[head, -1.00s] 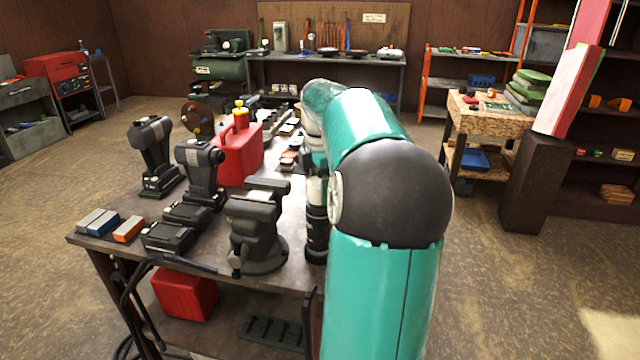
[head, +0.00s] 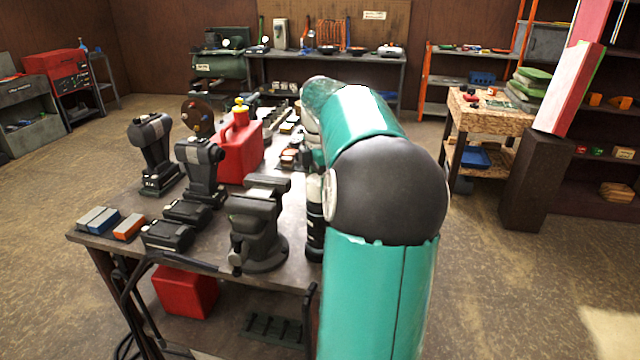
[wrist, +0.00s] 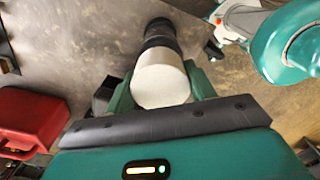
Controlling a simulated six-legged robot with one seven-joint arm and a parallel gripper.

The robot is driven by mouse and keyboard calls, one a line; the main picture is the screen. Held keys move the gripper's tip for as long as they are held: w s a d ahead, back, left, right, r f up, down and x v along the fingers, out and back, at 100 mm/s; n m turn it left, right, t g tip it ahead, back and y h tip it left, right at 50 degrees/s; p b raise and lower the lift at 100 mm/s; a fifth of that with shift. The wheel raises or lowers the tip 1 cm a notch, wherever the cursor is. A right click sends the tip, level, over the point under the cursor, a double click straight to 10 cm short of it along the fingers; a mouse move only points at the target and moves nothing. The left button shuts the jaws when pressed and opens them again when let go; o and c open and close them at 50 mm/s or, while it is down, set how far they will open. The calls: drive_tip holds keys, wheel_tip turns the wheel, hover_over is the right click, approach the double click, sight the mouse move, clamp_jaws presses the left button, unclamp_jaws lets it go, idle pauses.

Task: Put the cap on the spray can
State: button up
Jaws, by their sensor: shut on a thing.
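In the wrist view my gripper (wrist: 161,82) is shut on a white round cap (wrist: 162,84), with a teal finger on either side of it. A dark cylinder, which looks like the spray can (wrist: 159,38), lies straight beyond the cap in line with it. I cannot tell whether the cap touches the can or is seated on it. In the head view a dark upright cylinder, likely the can (head: 315,238), stands on the bench beside the vise, partly hidden by my arm. My gripper is mostly hidden there.
A black vise (head: 258,228) stands just left of the can on the bench (head: 208,252). A red fuel can (head: 241,150), power tools (head: 201,170) and batteries (head: 167,234) stand farther left. The red can also shows in the wrist view (wrist: 30,115).

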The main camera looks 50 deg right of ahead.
drive_tip(key=shift+f, duration=0.6)
idle(0.3)
drive_tip(key=o, duration=0.7)
drive_tip(key=shift+r, duration=5.45)
